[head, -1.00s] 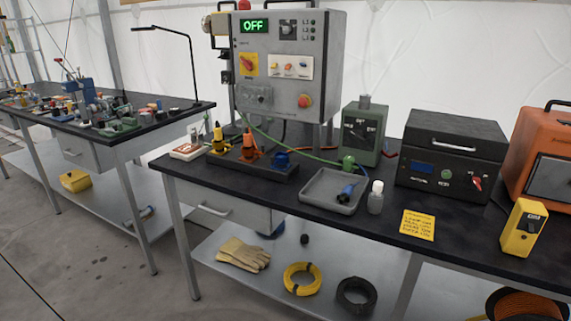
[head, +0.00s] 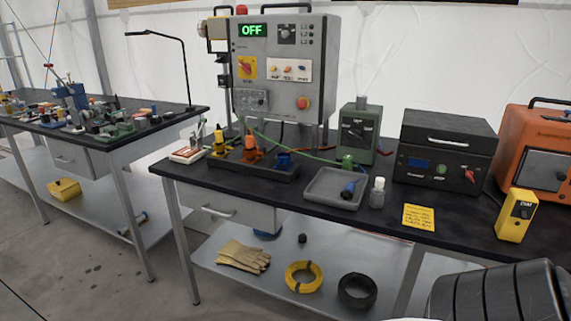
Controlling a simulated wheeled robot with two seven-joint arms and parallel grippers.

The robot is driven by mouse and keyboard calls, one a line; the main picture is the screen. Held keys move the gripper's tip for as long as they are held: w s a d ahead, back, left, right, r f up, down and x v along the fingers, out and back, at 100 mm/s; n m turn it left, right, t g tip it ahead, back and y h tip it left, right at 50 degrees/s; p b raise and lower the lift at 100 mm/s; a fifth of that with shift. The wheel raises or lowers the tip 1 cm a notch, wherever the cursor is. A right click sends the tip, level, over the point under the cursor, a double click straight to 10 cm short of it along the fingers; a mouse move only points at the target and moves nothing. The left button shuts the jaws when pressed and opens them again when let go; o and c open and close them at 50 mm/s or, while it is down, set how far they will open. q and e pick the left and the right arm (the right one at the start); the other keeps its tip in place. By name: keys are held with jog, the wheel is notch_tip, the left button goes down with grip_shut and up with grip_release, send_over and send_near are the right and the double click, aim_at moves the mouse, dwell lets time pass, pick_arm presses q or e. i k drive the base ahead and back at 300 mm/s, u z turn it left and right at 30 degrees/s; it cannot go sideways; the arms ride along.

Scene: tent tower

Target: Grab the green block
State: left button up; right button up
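No plain loose green block stands out, and I cannot tell which thing the name means. A dark green box (head: 372,155) with a dial on its front stands upright on the black workbench, behind the grey tray. A small bright green connector (head: 347,161) sits on a green cable in front of that box. Small green parts on the left bench are too small to make out. Neither gripper shows. A dark ribbed part, likely of my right arm, fills the lower right corner and hides the shelf's right end.
The workbench (head: 455,222) also holds a grey tray (head: 318,188) with a blue connector, a small bottle (head: 377,192), a yellow card (head: 419,217), a yellow meter (head: 516,214), a black case (head: 447,147) and an orange unit (head: 540,155). A control cabinet (head: 284,70) reads OFF.

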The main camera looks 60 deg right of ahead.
aim_at(347, 161)
jog(key=u, duration=0.05)
jog(key=i, duration=2.55)
jog(key=z, duration=2.6)
